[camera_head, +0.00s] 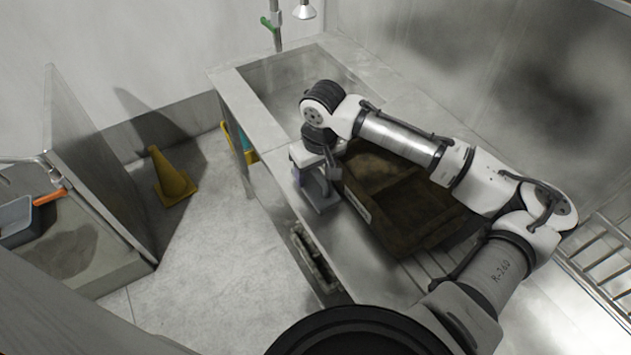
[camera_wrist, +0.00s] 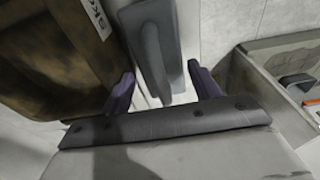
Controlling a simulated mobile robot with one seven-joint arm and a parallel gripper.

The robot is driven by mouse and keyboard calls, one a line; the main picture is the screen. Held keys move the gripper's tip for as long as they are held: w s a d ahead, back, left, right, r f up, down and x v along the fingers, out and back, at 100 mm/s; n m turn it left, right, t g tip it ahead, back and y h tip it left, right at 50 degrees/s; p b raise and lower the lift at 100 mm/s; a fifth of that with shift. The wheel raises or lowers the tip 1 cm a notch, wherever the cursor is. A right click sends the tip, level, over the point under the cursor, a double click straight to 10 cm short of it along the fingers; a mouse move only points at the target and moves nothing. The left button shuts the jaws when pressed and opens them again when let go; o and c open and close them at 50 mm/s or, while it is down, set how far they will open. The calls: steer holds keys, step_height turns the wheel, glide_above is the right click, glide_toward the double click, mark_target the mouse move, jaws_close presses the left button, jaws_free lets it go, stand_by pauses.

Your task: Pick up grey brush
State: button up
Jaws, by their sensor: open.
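The grey brush (camera_wrist: 150,38) shows in the wrist view as a long dark grey piece with a raised bar along it. It lies on the pale worktop beside the brown crate. My gripper (camera_wrist: 163,86) is open, with one purple-grey finger on each side of the brush's near end. I cannot tell whether the fingers touch it. In the head view my gripper (camera_head: 316,182) points down over the worktop's front edge, left of the crate. My gripper largely hides the brush there.
The dirty brown crate (camera_head: 430,212) stands on the metal worktop (camera_head: 252,98), close to my gripper. A sink basin is behind. A yellow cone (camera_head: 172,178) stands on the floor at left. A grey tray (camera_head: 15,220) lies at far left. The floor between is clear.

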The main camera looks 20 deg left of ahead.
mark_target(315, 170)
steer(key=shift+a+f, duration=0.15)
steer(key=shift+f, duration=1.25)
steer(key=c, duration=0.7)
steer(key=shift+r, duration=0.15)
step_height(315, 170, up, 20)
steer(key=b, duration=0.2)
steer(key=shift+b, duration=0.3)
